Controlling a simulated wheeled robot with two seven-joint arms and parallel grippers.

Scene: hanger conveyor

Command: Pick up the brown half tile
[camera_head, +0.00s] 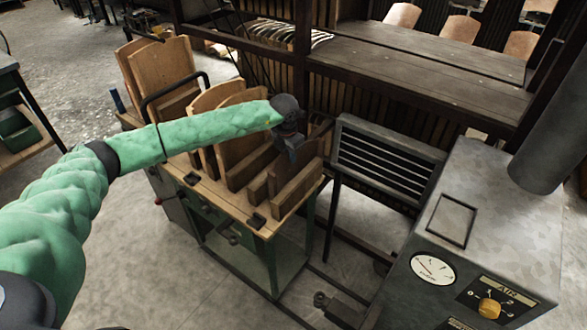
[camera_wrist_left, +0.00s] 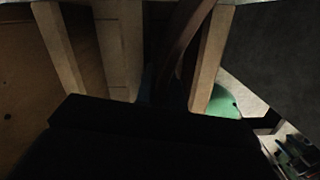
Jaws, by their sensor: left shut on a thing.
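My left gripper (camera_head: 292,153) points down over the right end of the wooden cart, among the shorter upright boards. It is shut on the brown half tile, a dark reddish-brown strip (camera_wrist_left: 191,38) that shows in the left wrist view between two paler boards. In the head view the gripper and the boards hide most of the tile, and I cannot tell whether it is clear of the cart. A short brown board (camera_head: 298,190) stands just in front of the gripper, and another (camera_head: 259,188) stands to its left. My right gripper is not in view.
The cart top (camera_head: 240,208) carries several taller curved tiles (camera_head: 170,75) to the left. A slatted metal rack (camera_head: 383,160) stands close on the right, beside a grey control box (camera_head: 480,225) with a gauge. A dark wooden bench (camera_head: 420,65) lies behind.

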